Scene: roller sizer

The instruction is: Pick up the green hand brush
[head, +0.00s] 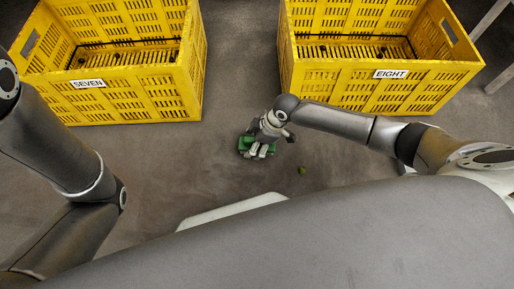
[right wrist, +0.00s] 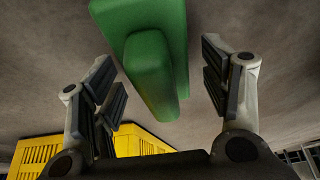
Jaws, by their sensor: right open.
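The green hand brush (head: 244,143) lies on the floor between and in front of the two yellow crates, partly hidden under my right gripper (head: 259,150) in the head view. In the right wrist view, my right gripper (right wrist: 160,72) is open, with one finger on each side of the green hand brush (right wrist: 150,65). Gaps show between the brush and both finger pads. The bristles cannot be made out. My left arm shows at the left of the head view, but its gripper is not seen.
A yellow crate labelled SEVEN (head: 150,95) stands at the upper left and one labelled EIGHT (head: 345,95) at the upper right. A small greenish-brown lump (head: 302,169) lies on the floor right of the brush. The floor around the brush is mostly clear.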

